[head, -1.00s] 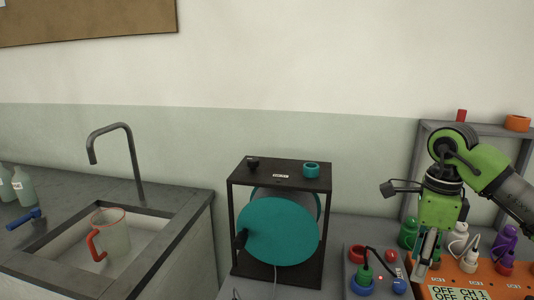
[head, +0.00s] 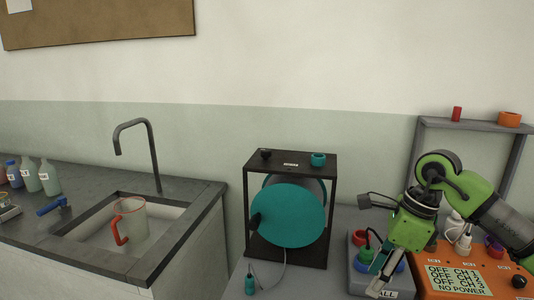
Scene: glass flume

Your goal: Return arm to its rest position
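My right arm comes in from the right, and its green gripper (head: 381,281) points down at the front of a grey box (head: 361,284). Its fingers are seen nearly edge-on, so I cannot tell whether they are open or shut, and no held object shows. The gripper body hides part of the grey box and the things on it. My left gripper is not in view.
An orange power unit (head: 455,282) reading "NO POWER" stands right of the grey box. A black frame with a teal disc (head: 287,216) stands at centre. A grey shelf (head: 470,126) is behind my arm. At left are a sink with a jug (head: 133,222) and a tap (head: 154,160).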

